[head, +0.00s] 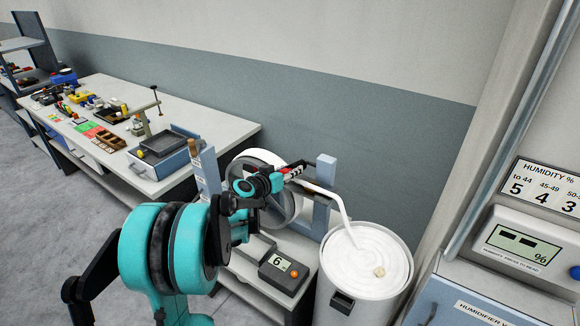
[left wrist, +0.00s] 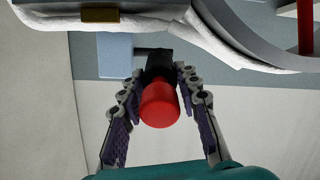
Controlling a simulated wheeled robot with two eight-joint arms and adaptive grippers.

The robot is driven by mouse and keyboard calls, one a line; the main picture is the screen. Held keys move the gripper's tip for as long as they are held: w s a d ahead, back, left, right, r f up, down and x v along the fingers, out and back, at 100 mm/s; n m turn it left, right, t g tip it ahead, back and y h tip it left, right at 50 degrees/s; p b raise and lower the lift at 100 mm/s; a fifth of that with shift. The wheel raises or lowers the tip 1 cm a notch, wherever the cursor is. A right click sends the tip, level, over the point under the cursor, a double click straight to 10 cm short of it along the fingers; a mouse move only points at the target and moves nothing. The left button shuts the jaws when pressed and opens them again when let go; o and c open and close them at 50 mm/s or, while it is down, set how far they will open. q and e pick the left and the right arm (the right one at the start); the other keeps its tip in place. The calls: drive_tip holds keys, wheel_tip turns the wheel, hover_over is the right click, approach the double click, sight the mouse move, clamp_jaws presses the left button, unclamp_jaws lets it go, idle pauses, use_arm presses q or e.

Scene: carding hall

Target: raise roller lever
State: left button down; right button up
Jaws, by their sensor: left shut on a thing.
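The roller lever has a red knob on a dark stem; the knob (left wrist: 160,103) sits between the fingers in the left wrist view. In the head view only a bit of red shows at the lever (head: 289,171), beside the blue post. My left gripper (head: 284,174) is shut on the lever, with a finger on each side of its dark stem. My teal arm hides part of the machine. The large white roller (head: 290,206) stands behind my gripper between two blue posts (head: 325,170). My right gripper is not in view.
A white sliver runs down into a round can (head: 343,295) at the right of the machine. A counter box (head: 284,273) reading 6 sits below the roller. A humidifier cabinet (head: 470,290) stands at right. A cluttered workbench (head: 225,133) stands at left.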

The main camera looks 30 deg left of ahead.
sight(295, 164)
use_arm(q)
drive_tip(key=r+g+p, duration=0.1)
drive_tip(key=p, duration=0.1)
drive_tip(key=w+r+g+p, duration=0.1)
drive_tip(key=r+g+p, duration=0.1)
drive_tip(key=w+r+g+p, duration=0.1)
drive_tip(key=r+p, duration=0.1)
drive_tip(key=p, duration=0.1)
drive_tip(key=shift+w+d+g, duration=0.1)
drive_tip(key=shift+w+g, duration=0.05)
drive_tip(key=shift+g, duration=0.15)
drive_tip(key=w+g+p, duration=0.1)
drive_tip(key=p, duration=0.1)
drive_tip(key=w+r+g+p, duration=0.1)
drive_tip(key=g, duration=0.1)
drive_tip(key=w+r+g+p, duration=0.1)
drive_tip(key=p, duration=0.1)
drive_tip(key=shift+w+d+r+g+y+p, duration=0.1)
drive_tip(key=shift+w+r+g+y+p, duration=0.15)
drive_tip(key=shift+g+y+p, duration=0.1)
drive_tip(key=shift+w+r+g+p, duration=0.2)
drive_tip(key=shift+w+g+p, duration=0.4)
drive_tip(key=shift+g+p, duration=0.05)
drive_tip(key=shift+w+d+g+p, duration=0.1)
drive_tip(key=shift+w+g+p, duration=0.25)
drive_tip(key=shift+w+g, duration=0.15)
drive_tip(key=shift+w+r, duration=0.1)
drive_tip(key=shift+w, duration=0.3)
drive_tip(key=shift+w+p, duration=0.15)
drive_tip(key=shift+p, duration=0.15)
